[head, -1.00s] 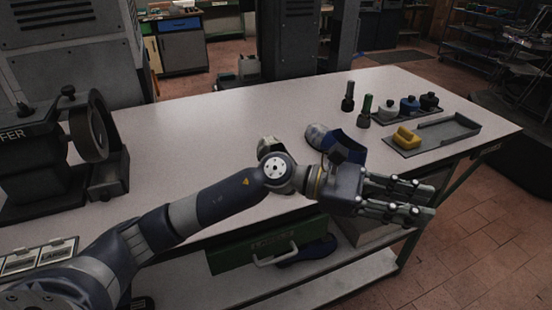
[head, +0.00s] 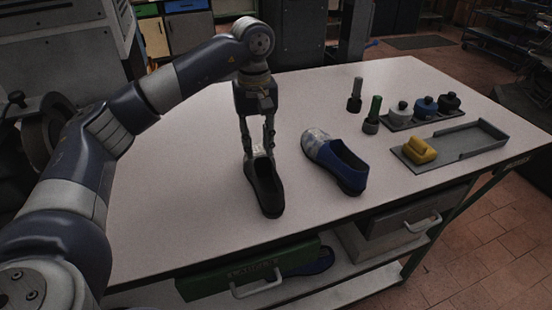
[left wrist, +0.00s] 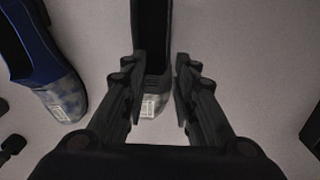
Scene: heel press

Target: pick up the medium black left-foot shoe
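The black shoe (head: 266,192) stands on the table, with its dark end toward me and its far end partly hidden by my gripper. In the left wrist view, the black shoe (left wrist: 152,40) has a dark opening and a pale end with a white label. My left gripper (head: 258,152) points down over the shoe's far part. Its fingers (left wrist: 158,82) are apart, one on each side of the shoe, with visible gaps; I see no grip. My right gripper is not in view.
A blue shoe with a pale patterned toe (head: 322,148) stands just right of the black one. Further right are two upright tools (head: 372,115), several small knobbed pieces (head: 424,106), and a grey tray (head: 465,143) with a yellow block (head: 419,150). The table's front left is clear.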

